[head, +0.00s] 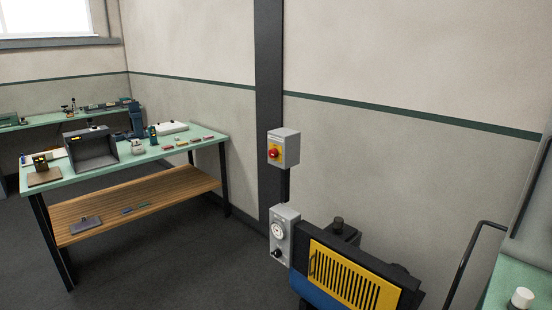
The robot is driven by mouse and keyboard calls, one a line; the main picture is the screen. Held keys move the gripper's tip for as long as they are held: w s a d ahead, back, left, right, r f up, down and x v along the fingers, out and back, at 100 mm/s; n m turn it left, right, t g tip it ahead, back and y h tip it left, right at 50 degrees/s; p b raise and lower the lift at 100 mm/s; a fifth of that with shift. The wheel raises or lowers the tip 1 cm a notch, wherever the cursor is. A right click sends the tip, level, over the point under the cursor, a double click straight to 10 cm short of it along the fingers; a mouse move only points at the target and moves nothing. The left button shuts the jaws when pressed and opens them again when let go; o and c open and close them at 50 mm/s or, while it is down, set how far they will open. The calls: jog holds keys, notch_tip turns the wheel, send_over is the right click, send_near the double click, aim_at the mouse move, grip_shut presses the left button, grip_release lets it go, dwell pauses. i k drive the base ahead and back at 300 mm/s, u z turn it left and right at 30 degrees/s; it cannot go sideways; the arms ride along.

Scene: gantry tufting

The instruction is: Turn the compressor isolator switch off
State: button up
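A grey isolator switch box (283,148) is fixed on the dark wall column, above and left of the compressor. Its front has a yellow plate with a red knob (274,153); the knob's exact position is too small to tell. The compressor (350,274) stands below on the floor, with a yellow slatted grille and a blue lower part. A grey control box (284,235) with a round white dial and a black knob is at its left end. My gripper is not in view.
A green-topped workbench (190,149) with a wooden lower shelf stands at left, carrying small items. Open dark floor (170,262) lies between it and the compressor. A black curved handle (463,262) and another green surface (500,285) are at right.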

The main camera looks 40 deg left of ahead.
aim_at(274, 154)
jog(key=u, duration=1.5)
jog(key=k, duration=0.9)
jog(key=i, duration=0.75)
